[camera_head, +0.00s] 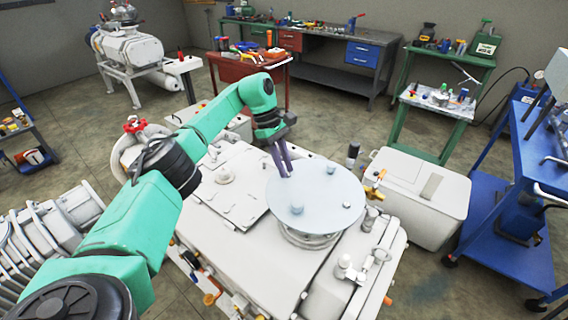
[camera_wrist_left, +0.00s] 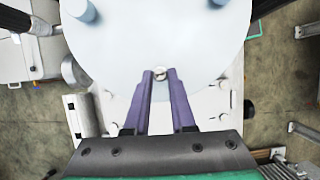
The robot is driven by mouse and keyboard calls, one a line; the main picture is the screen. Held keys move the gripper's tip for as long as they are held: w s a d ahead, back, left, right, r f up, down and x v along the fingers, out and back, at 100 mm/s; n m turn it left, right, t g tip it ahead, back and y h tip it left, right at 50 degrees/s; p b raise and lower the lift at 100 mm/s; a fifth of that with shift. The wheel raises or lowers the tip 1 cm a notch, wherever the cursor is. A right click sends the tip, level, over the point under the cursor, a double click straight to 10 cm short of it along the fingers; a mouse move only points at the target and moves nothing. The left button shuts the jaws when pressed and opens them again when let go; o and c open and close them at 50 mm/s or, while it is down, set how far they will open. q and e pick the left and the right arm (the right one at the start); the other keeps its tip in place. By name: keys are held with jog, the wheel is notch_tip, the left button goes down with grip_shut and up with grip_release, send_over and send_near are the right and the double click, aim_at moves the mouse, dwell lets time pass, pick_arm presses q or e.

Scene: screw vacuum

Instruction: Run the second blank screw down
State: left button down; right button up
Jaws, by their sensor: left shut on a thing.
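The round pale-blue blank plate (camera_head: 316,188) lies flat on top of the white machine, and it fills the upper wrist view (camera_wrist_left: 150,45). Short blue-grey posts stand on the plate, one of them toward its far side (camera_head: 330,168). My left gripper (camera_head: 287,170) reaches down to the plate's far left edge with its purple fingers. In the left wrist view the fingertips (camera_wrist_left: 160,73) are shut on a small metallic screw (camera_wrist_left: 160,71) at the plate's rim. The screw's shank is hidden, so its depth cannot be told. My right gripper is not in view.
The white machine (camera_head: 226,205) carries a rectangular lid left of the plate. Small valve fittings (camera_head: 362,262) stand at its front right. A white box (camera_head: 420,195) and a blue cart (camera_head: 520,170) are to the right. Workbenches stand behind.

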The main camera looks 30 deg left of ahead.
pick_arm(q)
jog(key=shift+w+r+m+g, duration=0.1)
jog(key=shift+m+g, duration=0.1)
jog(key=shift+m, duration=0.4)
jog(key=shift+w+r+m+g, duration=0.1)
jog(key=shift+m+g, duration=0.1)
jog(key=shift+m, duration=0.4)
jog(key=c, duration=0.7)
grip_release()
jog(key=shift+s+f, duration=0.1)
jog(key=shift+c, duration=0.2)
